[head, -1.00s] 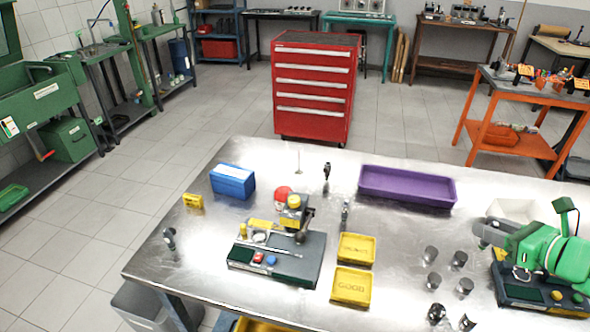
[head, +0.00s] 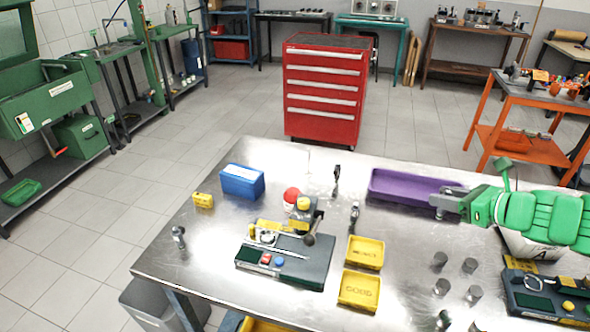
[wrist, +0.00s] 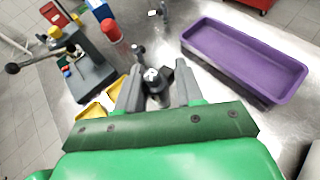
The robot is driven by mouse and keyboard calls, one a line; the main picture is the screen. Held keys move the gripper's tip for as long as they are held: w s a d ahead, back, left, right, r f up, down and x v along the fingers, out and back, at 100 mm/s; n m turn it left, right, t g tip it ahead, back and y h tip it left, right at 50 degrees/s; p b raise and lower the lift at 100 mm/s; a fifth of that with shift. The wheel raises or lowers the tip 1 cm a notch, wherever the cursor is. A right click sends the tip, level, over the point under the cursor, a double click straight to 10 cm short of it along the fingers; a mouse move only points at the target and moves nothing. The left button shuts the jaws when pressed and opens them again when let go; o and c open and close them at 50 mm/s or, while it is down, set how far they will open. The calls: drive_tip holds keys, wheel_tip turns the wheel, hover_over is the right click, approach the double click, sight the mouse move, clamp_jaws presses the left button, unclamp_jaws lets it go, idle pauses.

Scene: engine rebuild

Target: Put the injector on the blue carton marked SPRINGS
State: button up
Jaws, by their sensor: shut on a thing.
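The blue carton (head: 242,182) stands at the far left part of the steel bench; its white-topped lid shows, but I cannot read the marking. It also shows at the top edge of the wrist view (wrist: 100,8). My gripper (head: 440,201) is above the right part of the bench, near the right end of the purple tray, well apart from the carton. In the wrist view my gripper (wrist: 158,74) is shut on a dark piece with a metallic top, apparently the injector (wrist: 155,83). Its lower part is hidden by the fingers.
Similar upright small parts (head: 337,180) (head: 353,216) stand mid-bench, and another (head: 178,237) at left. A press-like fixture (head: 285,262), a red-topped can (head: 291,198), yellow trays (head: 365,253) and the purple tray (head: 400,188) lie between. Several grey cylinders (head: 471,266) stand at right.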

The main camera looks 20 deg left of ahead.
drive_tip(key=w+a+r+n+g+y, duration=0.1)
drive_tip(key=w+a+r+n+g, duration=0.15)
drive_tip(key=a, duration=1.35)
drive_tip(key=w+a+r+n+g+y, duration=0.1)
drive_tip(key=a+r+n+g, duration=0.15)
drive_tip(key=a, duration=1.35)
drive_tip(key=s+a+r+n+g, duration=0.2)
drive_tip(key=s+a+g, duration=0.15)
drive_tip(key=a, duration=1.15)
hover_over(242, 172)
drive_tip(key=shift+t+y, duration=0.4)
drive_tip(key=shift+t, duration=0.05)
drive_tip(key=f, duration=0.9)
drive_tip(key=shift+s+d+f, duration=0.25)
drive_tip(key=shift+w+a+f, duration=0.15)
drive_tip(key=shift+f, duration=1.65)
drive_tip(key=shift+f, duration=0.15)
